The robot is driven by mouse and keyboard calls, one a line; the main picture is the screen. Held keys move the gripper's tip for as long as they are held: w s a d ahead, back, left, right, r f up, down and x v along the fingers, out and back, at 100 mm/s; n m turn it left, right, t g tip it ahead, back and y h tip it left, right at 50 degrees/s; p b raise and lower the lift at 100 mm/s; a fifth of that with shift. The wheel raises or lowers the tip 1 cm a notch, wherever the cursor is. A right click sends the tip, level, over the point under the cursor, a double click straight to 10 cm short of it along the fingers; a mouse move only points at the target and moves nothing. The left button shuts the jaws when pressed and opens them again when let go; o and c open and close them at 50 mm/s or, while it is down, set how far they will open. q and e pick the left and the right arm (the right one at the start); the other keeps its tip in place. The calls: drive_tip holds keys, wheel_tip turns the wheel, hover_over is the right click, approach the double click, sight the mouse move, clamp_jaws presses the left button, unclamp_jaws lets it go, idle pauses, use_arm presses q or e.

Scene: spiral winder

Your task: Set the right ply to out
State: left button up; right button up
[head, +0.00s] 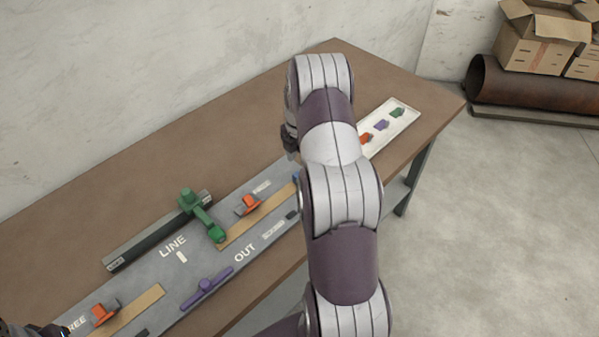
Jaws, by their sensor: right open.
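The grey panel (140,275) lies on the table, with printed words LINE and OUT and a partly cut-off word ending in REE. A green lever (203,216) stands by LINE, its lower end near a tan strip (262,214). An orange piece (248,205) sits beside that strip. A purple handle (206,288) lies below OUT. Another orange piece (103,313) and tan strip (128,311) are at lower left. No label tells which part is the right ply. My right gripper (291,139) is open, mostly hidden behind my arm. My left gripper (35,330) barely shows at the lower-left corner.
A white tray (408,120) with small orange, purple and green pieces lies at the table's right end. My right arm hides part of the panel's right side. The brown table (130,190) is clear behind the panel. Cardboard boxes (540,45) stand beyond, at upper right.

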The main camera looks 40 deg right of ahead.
wheel_tip(320, 180, up, 6)
drive_tip(key=shift+r, duration=0.15)
idle(0.5)
drive_tip(key=s+a+r+m, duration=0.1)
drive_tip(key=s+a+m, duration=0.4)
drive_tip(key=a, duration=0.4)
drive_tip(key=s+a+r+m+t, duration=0.1)
drive_tip(key=s+a+m, duration=0.4)
drive_tip(key=a+m, duration=0.2)
drive_tip(key=s+a+r+m, duration=0.1)
drive_tip(key=s+a+m, duration=0.4)
drive_tip(key=a, duration=0.6)
drive_tip(key=shift+s+m, duration=0.2)
drive_tip(key=shift+m, duration=0.5)
